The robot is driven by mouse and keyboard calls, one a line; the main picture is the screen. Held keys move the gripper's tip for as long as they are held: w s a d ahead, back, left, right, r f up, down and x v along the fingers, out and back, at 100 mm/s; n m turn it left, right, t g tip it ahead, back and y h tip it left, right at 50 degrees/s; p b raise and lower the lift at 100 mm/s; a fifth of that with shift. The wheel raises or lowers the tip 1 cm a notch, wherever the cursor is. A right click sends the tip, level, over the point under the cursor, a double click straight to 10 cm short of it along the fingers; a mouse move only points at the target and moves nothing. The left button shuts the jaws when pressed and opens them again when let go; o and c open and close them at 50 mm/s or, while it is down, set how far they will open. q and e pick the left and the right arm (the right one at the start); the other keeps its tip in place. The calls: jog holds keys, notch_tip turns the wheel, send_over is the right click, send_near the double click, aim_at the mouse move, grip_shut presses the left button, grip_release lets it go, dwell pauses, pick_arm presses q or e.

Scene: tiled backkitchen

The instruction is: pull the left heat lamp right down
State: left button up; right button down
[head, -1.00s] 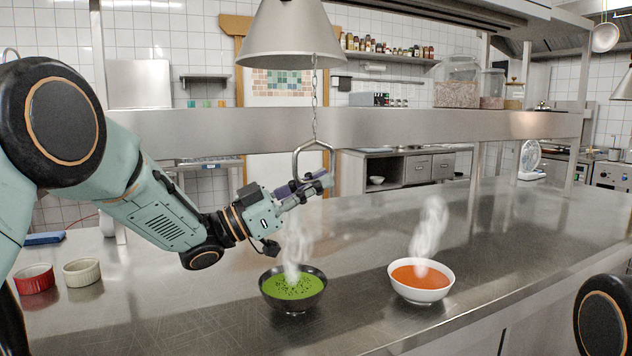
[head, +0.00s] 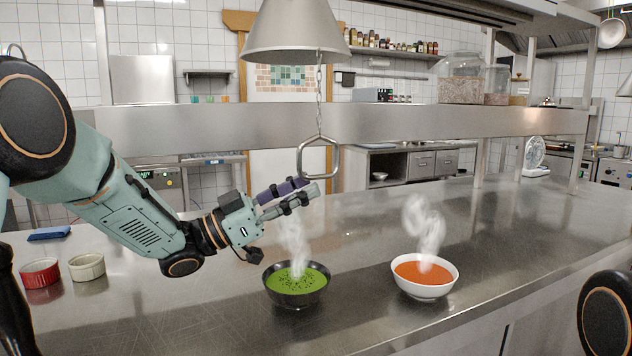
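The left heat lamp (head: 295,32) is a grey cone shade at top centre, its top cut off by the picture edge. A chain hangs from it in front of the steel shelf and ends in a metal pull handle (head: 336,160) shaped like a loop. My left gripper (head: 312,187) is just below and left of the handle. Its two fingers point right, with a gap between them and nothing held. The handle hangs free and looks apart from the fingertips. My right gripper is out of view.
A black bowl of green soup (head: 296,299) steams below my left gripper. A white bowl of orange soup (head: 425,291) steams to its right. Red (head: 41,274) and cream (head: 87,267) ramekins stand at left. The steel shelf (head: 400,122) crosses behind the handle.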

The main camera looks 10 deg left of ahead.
pick_arm(q)
jog(key=v, duration=0.8)
jog(key=shift+d, duration=0.1)
jog(key=shift+f, duration=0.1)
